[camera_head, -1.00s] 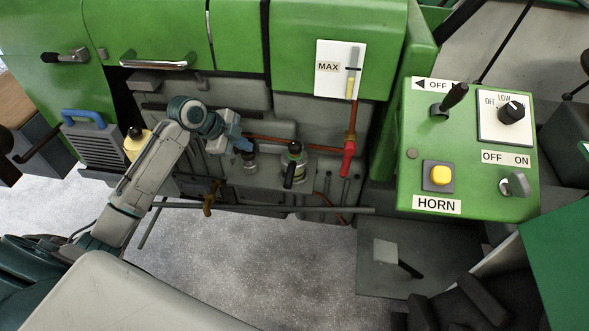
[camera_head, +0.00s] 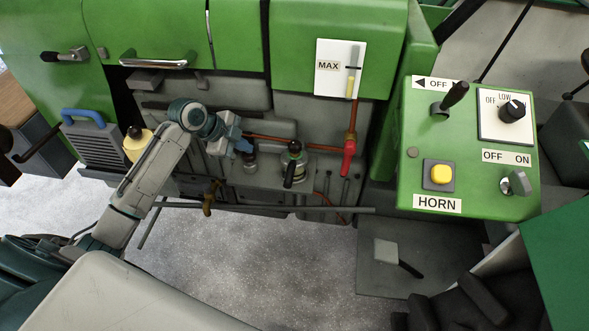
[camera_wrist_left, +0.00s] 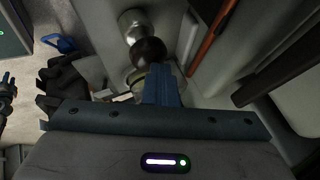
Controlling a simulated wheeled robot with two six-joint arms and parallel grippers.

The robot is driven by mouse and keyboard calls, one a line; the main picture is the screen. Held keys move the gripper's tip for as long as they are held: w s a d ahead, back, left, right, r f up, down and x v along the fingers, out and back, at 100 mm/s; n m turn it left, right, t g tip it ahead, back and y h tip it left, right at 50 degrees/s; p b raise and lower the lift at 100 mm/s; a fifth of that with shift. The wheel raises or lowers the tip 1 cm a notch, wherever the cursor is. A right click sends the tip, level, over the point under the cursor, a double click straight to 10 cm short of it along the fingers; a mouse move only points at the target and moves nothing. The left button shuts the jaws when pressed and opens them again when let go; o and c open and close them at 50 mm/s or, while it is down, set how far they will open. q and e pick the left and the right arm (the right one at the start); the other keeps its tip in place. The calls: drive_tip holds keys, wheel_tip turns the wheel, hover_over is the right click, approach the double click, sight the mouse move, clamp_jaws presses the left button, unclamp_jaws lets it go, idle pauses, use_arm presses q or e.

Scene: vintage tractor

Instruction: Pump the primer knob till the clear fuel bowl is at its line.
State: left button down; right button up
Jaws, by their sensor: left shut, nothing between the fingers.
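My left gripper (camera_head: 243,146) is shut and empty, its blue fingertips at a small round-topped knob (camera_head: 250,160) on the grey engine side. In the left wrist view the closed fingers (camera_wrist_left: 160,85) point at a dark ball-shaped knob (camera_wrist_left: 150,52). They overlap its lower edge in the picture; whether they touch it I cannot tell. To the right stands a glassy fitting (camera_head: 293,162) with a dark top and black lever; its level is too small to read. A clear upright tube (camera_head: 351,80) holds yellow liquid, its top below the black line marked MAX. My right gripper is out of view.
A copper pipe (camera_head: 268,138) runs behind the fittings to a red lever (camera_head: 348,158). A long grey rod (camera_head: 290,207) crosses below. The floor in front is clear.

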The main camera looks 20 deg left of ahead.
sight(246, 154)
use_arm(q)
drive_tip(key=shift+f, duration=0.25)
idle(0.3)
drive_tip(key=shift+r, duration=0.1)
drive_tip(key=shift+r+p, duration=0.5)
drive_tip(key=shift+r, duration=0.1)
drive_tip(key=shift+r+p, duration=0.25)
drive_tip(key=shift+p, duration=0.05)
wheel_tip(246, 154, up, 6)
drive_tip(key=p, duration=0.4)
drive_tip(key=shift+f+p, duration=0.25)
drive_tip(key=shift+p, duration=0.1)
